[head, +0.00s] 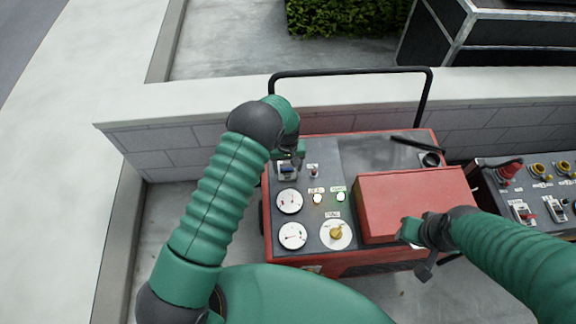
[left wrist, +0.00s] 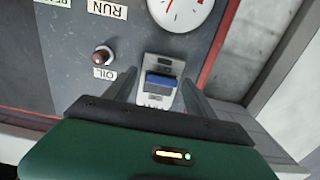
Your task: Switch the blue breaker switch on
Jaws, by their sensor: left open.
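The blue breaker switch (head: 288,169) is at the upper left of the red machine's grey control panel. In the left wrist view the blue rocker (left wrist: 160,81) sits in a pale grey housing. My left gripper (head: 291,161) is right at the switch. In the left wrist view its two open fingers (left wrist: 159,88) stand on either side of the housing; whether they touch it I cannot tell. My right gripper (head: 408,232) is at the front of the red box on the machine; its fingers are too unclear to read.
A red box (head: 410,203) rises on the machine's right. A black bar (head: 350,70) and a low wall (head: 180,120) stand behind.

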